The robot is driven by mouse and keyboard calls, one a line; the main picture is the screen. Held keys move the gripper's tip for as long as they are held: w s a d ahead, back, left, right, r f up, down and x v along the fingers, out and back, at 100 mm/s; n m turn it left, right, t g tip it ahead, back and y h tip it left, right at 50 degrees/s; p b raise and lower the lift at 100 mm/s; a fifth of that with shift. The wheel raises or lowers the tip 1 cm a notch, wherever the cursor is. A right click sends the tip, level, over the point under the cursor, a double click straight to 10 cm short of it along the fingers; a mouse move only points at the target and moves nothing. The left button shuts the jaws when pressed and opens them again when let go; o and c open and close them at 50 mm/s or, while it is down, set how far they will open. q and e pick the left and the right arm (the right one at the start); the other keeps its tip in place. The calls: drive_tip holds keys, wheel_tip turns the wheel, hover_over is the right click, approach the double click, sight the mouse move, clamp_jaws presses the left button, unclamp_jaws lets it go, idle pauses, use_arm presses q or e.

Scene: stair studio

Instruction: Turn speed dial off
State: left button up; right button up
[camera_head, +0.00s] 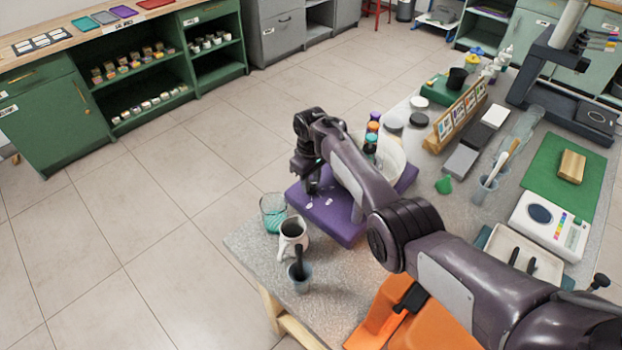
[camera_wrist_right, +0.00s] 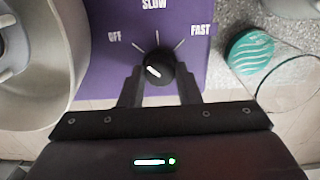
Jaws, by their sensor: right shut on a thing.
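A purple machine base (camera_head: 343,226) stands on the near part of the grey table, with a white round bowl (camera_head: 397,158) on it. My right gripper (camera_head: 308,187) points down over its left part. In the right wrist view, a black speed dial (camera_wrist_right: 157,66) sits on the purple panel (camera_wrist_right: 105,70) with OFF at left, SLOW in the middle and FAST at right. The dial's white pointer slants toward the upper left, roughly on the OFF side. The fingers of my right gripper (camera_wrist_right: 160,88) are shut on the dial. The dial is hidden in the head view. My left gripper is not in view.
A teal glass (camera_head: 273,212), a white pitcher (camera_head: 291,240) and a small cup (camera_head: 299,276) stand close to the purple base. Bottles (camera_head: 371,140) stand behind my forearm. An orange object (camera_head: 385,312) lies at the front. Open floor is left of the table.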

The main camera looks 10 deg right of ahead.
sight(311, 183)
idle(0.3)
drive_tip(key=o, duration=1)
wheel_tip(311, 183, up, 8)
drive_tip(key=p, duration=0.7)
drive_tip(key=shift+p, duration=0.4)
drive_tip(key=shift+f, duration=0.1)
